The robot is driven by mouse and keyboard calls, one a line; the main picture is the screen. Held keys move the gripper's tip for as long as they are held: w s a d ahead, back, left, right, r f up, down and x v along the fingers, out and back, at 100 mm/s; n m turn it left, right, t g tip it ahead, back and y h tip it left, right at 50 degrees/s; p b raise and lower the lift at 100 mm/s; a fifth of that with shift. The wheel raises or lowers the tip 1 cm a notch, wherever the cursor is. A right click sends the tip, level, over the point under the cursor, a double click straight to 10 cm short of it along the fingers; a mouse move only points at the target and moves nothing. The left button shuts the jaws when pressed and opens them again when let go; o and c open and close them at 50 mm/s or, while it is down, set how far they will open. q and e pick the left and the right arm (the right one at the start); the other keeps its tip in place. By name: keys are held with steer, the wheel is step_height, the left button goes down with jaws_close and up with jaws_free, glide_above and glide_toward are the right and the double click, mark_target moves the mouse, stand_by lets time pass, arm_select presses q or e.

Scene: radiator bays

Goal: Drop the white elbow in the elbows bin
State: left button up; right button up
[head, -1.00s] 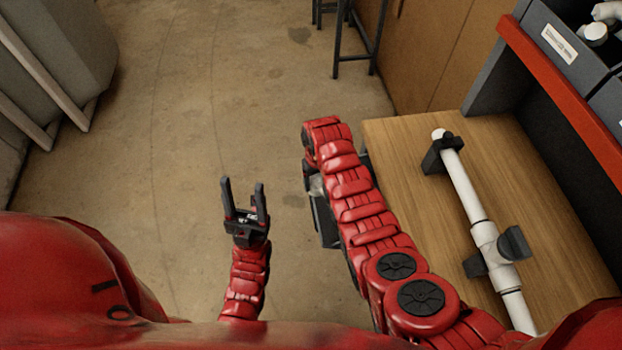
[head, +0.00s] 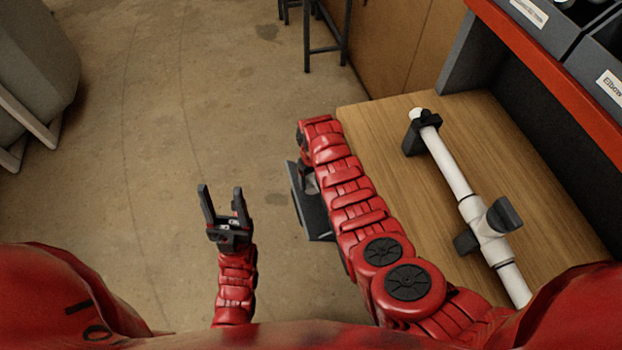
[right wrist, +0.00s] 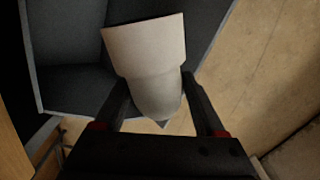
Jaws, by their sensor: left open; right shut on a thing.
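My right gripper (right wrist: 160,103) is shut on the white elbow (right wrist: 148,50) in the right wrist view. The elbow's wide open end points up in that picture, over or beside a dark grey container (right wrist: 35,62); its height above it is unclear. My left gripper (head: 225,212) is open and empty above the floor. A grey bin (head: 597,65) at the top right of the head view carries a label that seems to read ELBOW upside down; its inside is mostly out of view.
A wooden bench (head: 385,122) at the right holds a white pipe assembly (head: 455,175) in black clamps. A red shelf edge (head: 545,70) runs above it. A grey tray-like object (head: 313,205) shows partly beside my right arm.

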steer(key=o, duration=1.4)
step_height(320, 180, up, 8)
steer(key=b, duration=0.2)
steer(key=shift+w+r+b, duration=0.1)
steer(key=shift+r+b, duration=0.05)
steer(key=shift+b, duration=0.2)
step_height(320, 180, up, 9)
steer(key=p, duration=0.6)
